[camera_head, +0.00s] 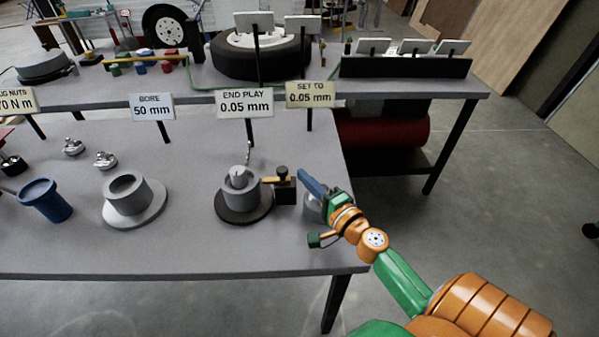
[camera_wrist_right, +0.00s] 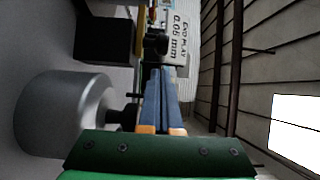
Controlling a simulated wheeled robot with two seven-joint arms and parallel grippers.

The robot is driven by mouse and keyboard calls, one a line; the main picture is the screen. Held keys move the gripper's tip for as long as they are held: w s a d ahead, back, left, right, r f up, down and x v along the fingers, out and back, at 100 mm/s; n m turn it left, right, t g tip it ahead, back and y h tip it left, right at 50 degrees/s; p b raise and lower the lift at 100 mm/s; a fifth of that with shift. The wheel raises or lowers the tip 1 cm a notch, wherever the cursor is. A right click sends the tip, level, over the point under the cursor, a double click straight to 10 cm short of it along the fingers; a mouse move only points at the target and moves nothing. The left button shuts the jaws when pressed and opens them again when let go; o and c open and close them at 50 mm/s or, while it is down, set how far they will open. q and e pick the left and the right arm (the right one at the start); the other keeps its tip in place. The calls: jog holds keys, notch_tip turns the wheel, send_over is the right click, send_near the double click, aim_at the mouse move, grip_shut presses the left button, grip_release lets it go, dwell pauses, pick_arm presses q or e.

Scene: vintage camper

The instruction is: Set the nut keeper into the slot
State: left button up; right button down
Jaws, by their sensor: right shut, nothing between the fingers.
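My right gripper (camera_head: 303,174) is at the right end of the bench, its blue fingers closed together and empty. In the right wrist view the fingers (camera_wrist_right: 165,95) lie side by side, pointing toward the end play sign. A grey hub (camera_head: 240,191) with a spindle end in its top stands on a dark round base (camera_head: 243,218), left of the gripper. A black block with a brass arm (camera_head: 285,190) stands between hub and gripper. I cannot make out the nut keeper or its slot. My left gripper is not in view.
A grey cylinder (camera_head: 312,207) is partly hidden behind my right gripper; it looks large in the wrist view (camera_wrist_right: 65,112). A flanged grey ring (camera_head: 135,200) and a blue cup (camera_head: 46,200) stand farther left. Signs on posts, like the end play sign (camera_head: 245,103), line the back.

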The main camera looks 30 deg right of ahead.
jog(key=shift+w+a, duration=0.55)
jog(key=shift+a, duration=0.1)
jog(key=w+a, duration=0.2)
jog(key=a, duration=0.1)
jog(key=shift+a+p, duration=0.2)
jog(key=shift+p, duration=0.2)
